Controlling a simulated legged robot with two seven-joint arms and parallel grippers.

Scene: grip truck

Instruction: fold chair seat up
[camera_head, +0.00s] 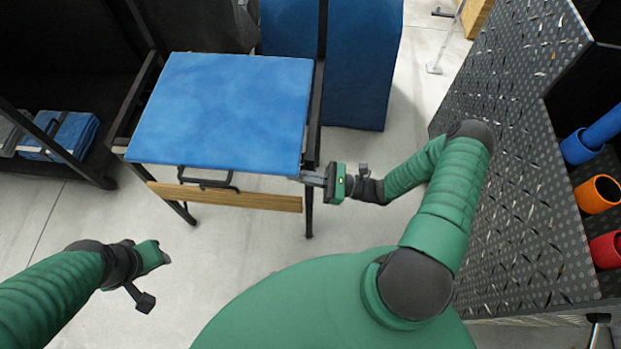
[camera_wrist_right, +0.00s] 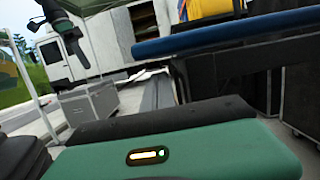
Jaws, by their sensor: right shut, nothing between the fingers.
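The chair has a flat blue seat (camera_head: 222,110) on a dark metal frame, with a black handle (camera_head: 208,181) and a wooden slat (camera_head: 225,197) at its near edge. The seat lies about level. My right gripper (camera_head: 312,178) is shut and empty at the near right corner of the seat, close to its edge; whether it touches cannot be told. In the right wrist view the seat's blue edge (camera_wrist_right: 235,34) runs across the upper right, above my green gripper housing. My left gripper (camera_head: 160,258) hangs over the floor, apart from the chair; its fingers are too unclear to read.
A dark textured metal panel (camera_head: 510,140) stands at the right, with orange (camera_head: 598,194) and red (camera_head: 608,250) tubes beside it. A blue block (camera_head: 355,65) stands behind the chair. A dark shelf with folded blue items (camera_head: 68,135) is at the left. Floor in front is clear.

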